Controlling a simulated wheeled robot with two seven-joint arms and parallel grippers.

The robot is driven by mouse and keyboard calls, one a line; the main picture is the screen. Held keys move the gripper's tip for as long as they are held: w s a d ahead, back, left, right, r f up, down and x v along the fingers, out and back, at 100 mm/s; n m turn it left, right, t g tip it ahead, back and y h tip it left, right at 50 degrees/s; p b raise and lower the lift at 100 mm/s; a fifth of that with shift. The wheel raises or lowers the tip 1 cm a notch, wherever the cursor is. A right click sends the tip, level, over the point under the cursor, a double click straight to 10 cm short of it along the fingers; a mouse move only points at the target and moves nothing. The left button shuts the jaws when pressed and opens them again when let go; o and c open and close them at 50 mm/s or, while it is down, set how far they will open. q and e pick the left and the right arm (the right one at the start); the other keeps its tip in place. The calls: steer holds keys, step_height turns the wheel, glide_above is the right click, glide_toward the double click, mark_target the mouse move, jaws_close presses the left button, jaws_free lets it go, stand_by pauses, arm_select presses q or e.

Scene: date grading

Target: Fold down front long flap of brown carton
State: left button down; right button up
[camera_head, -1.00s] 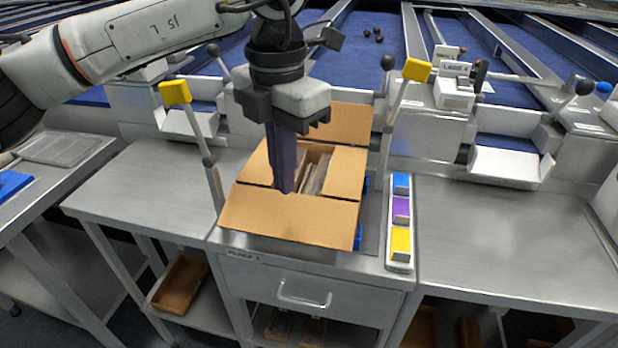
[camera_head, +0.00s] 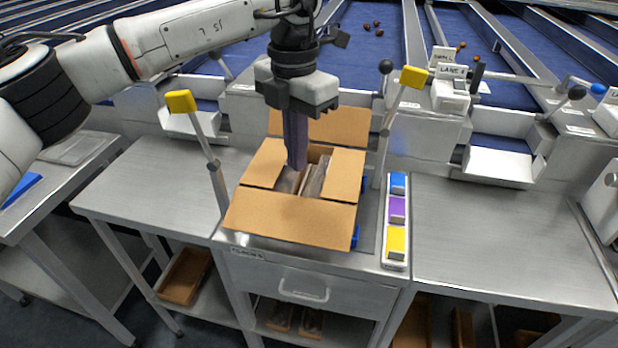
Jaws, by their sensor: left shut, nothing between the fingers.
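The brown carton (camera_head: 262,168) stands open on the steel bench in the head view. Its front long flap (camera_head: 292,216) lies spread outward toward me. The back flap (camera_head: 330,126) stands up behind, and the left and right short flaps are spread out to the sides. Packed goods (camera_head: 314,176) show inside. My left gripper (camera_head: 296,165) points down over the carton's opening, shut and empty, with its fingertips near the inner left part of the opening. I cannot tell whether they touch anything. My right gripper is not in view.
Yellow-topped posts stand left (camera_head: 181,102) and right (camera_head: 413,77) of the carton. A holder with blue, purple and yellow blocks (camera_head: 396,212) lies to its right. The bench right of that (camera_head: 480,235) is clear. Blue conveyor lanes run behind.

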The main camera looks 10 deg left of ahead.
arm_select(q)
steer(key=w+p, duration=0.2)
steer(key=w, duration=0.1)
stand_by(0.4)
steer(key=shift+f, duration=0.1)
steer(key=shift+f+b, duration=1.85)
steer(key=shift+f, duration=1.45)
step_height(320, 180, up, 11)
steer(key=p, duration=0.3)
steer(key=shift+r+p, duration=0.15)
steer(key=shift+p, duration=0.25)
